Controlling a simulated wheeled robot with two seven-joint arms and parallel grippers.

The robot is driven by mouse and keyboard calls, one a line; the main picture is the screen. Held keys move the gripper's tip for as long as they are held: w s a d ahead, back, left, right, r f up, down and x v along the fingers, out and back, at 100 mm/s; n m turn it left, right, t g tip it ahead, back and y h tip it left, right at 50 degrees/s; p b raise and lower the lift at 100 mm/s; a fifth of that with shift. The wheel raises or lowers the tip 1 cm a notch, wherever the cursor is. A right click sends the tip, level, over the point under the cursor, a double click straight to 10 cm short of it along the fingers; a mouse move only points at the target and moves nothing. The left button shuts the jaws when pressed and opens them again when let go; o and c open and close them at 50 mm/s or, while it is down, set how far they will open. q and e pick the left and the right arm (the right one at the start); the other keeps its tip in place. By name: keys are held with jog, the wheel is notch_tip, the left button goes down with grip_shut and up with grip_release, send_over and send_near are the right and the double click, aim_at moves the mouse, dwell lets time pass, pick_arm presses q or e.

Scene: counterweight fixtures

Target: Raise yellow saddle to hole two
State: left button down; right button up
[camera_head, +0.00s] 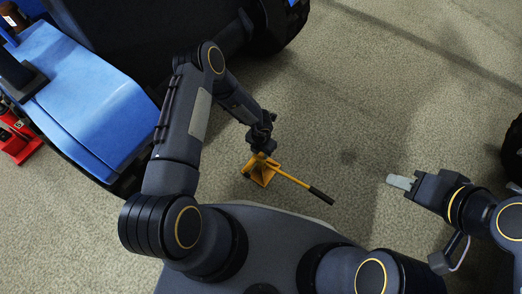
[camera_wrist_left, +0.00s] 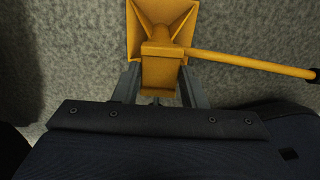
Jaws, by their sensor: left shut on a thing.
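A yellow stand (camera_head: 262,171) with a flared square base stands on the floor in the head view, with a yellow lever (camera_head: 293,179) reaching right to a black grip (camera_head: 321,195). In the left wrist view the stand's block-shaped yellow top (camera_wrist_left: 162,58) sits between my finger pads. My left gripper (camera_head: 263,148) is shut on this top from above; its two grey fingers also show in the left wrist view (camera_wrist_left: 160,88). No holes can be made out. My right gripper (camera_head: 399,182) hangs away to the right, touching nothing; its finger gap cannot be seen.
A blue vehicle body (camera_head: 85,95) and a large black wheel (camera_head: 140,35) stand at the left and top left. A red stand (camera_head: 18,138) is at the far left edge. A dark round thing (camera_head: 513,150) is at the right edge. The carpet-like floor between is clear.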

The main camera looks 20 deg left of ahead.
pick_arm(q)
notch_tip(320, 180, up, 4)
jog(key=p, duration=0.2)
jog(key=shift+f+p, duration=0.2)
jog(key=shift+p, duration=0.15)
jog(key=shift+f, duration=0.1)
jog(key=c, duration=0.9)
grip_release()
notch_tip(320, 180, up, 8)
jog(key=p, duration=0.2)
jog(key=shift+f+p, duration=0.1)
jog(key=shift+p, duration=0.3)
